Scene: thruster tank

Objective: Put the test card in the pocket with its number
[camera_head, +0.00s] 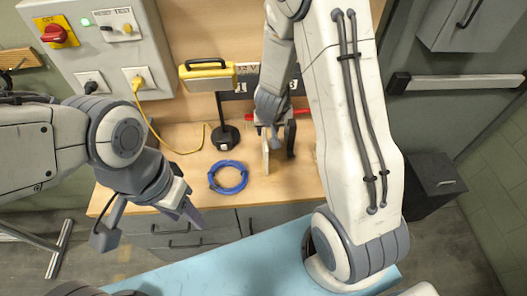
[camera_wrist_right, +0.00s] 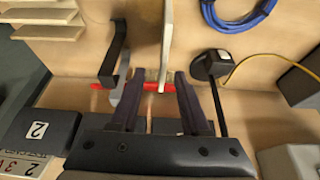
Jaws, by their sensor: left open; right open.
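I cannot pick out the test card for sure in either view. My left gripper (camera_head: 190,212) is open and empty, in front of the bench's front edge.
A blue cable coil (camera_head: 228,177) lies on the wooden bench (camera_head: 190,148). A switch panel (camera_head: 95,50) with a yellow cord is at left.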

